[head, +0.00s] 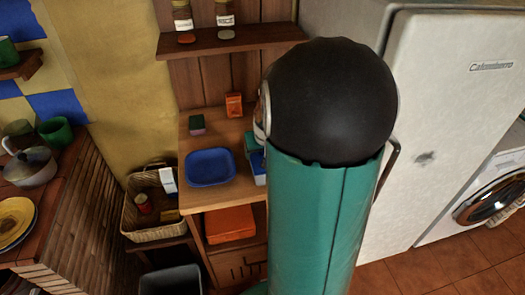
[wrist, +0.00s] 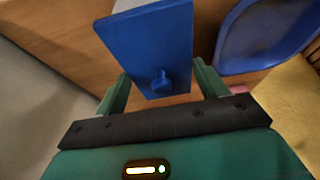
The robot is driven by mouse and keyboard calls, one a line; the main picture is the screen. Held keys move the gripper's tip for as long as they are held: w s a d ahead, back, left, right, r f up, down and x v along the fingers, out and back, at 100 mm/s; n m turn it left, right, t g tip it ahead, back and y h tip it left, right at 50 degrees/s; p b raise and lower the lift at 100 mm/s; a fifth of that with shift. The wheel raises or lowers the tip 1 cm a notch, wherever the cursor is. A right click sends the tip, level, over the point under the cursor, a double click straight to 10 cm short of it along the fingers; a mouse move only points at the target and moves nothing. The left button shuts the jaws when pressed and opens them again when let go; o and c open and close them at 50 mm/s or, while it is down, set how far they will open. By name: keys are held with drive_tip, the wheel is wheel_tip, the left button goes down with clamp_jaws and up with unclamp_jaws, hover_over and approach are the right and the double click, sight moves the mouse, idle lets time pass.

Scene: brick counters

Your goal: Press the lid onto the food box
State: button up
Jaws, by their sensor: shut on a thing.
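My gripper (wrist: 161,74) shows in the wrist view with its two green fingers on either side of a flat blue lid (wrist: 150,40). It is shut on the lid, which has a small blue knob near its lower edge and is tilted. No food box can be clearly made out. A blue dish (head: 210,167) lies on the wooden counter, and a blue rim (wrist: 230,45) shows right of the lid in the wrist view.
A shelf with jars (head: 229,36) hangs above. A wicker basket (head: 150,235) is at left, and a white fridge (head: 440,120) is at right.

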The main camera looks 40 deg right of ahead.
drive_tip(key=o, duration=1)
drive_tip(key=shift+o, duration=0.5)
drive_tip(key=shift+r, duration=3.5)
clamp_jaws()
drive_tip(key=shift+f, duration=1.05)
